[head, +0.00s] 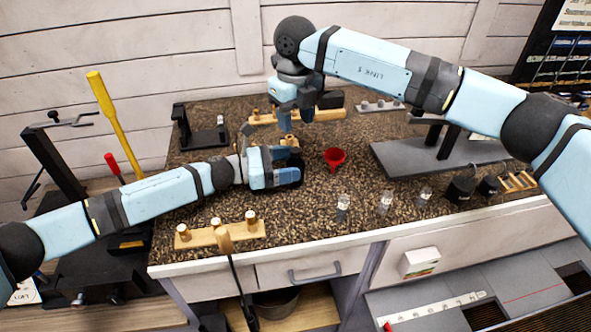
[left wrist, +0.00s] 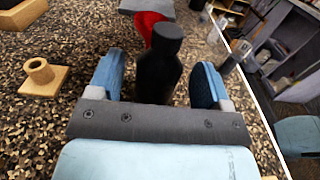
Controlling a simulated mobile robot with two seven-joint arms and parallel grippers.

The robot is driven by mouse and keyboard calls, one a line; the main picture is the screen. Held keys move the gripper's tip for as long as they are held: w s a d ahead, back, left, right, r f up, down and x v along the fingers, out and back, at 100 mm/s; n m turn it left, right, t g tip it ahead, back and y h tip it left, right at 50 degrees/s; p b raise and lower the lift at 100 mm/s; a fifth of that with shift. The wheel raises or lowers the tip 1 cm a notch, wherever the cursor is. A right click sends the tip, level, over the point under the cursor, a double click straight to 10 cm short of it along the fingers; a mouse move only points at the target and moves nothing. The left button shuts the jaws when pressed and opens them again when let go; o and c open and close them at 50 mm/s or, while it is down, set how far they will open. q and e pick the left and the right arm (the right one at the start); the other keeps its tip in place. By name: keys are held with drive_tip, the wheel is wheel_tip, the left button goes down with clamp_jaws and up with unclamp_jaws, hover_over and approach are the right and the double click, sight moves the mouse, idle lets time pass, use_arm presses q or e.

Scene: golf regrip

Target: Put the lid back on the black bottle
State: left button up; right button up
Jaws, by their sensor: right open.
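The black bottle (left wrist: 158,75) stands between the two blue fingers of my left gripper (left wrist: 157,85) in the left wrist view, narrow end up. Slim gaps seem to show beside it, so I cannot tell whether the fingers touch it. In the head view, my left gripper (head: 278,169) is low over the counter with the dark bottle (head: 292,176) at its fingers. My right gripper (head: 296,119) is open, pointing down above a small tan wooden piece (head: 290,141). I see nothing between its fingers. I cannot make out the lid, nor whether the bottle's top is capped.
A red funnel (head: 334,158) stands right of the grippers. Several clear small bottles (head: 385,203) line the front edge. A wooden peg rack (head: 213,237) is at front left, and a grey stand base (head: 405,155) at right. A wooden holder (left wrist: 40,77) shows in the wrist view.

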sight(296, 150)
use_arm(q)
clamp_jaws()
use_arm(e)
drive_tip(key=n, duration=0.9)
drive_tip(key=shift+f, duration=4.05)
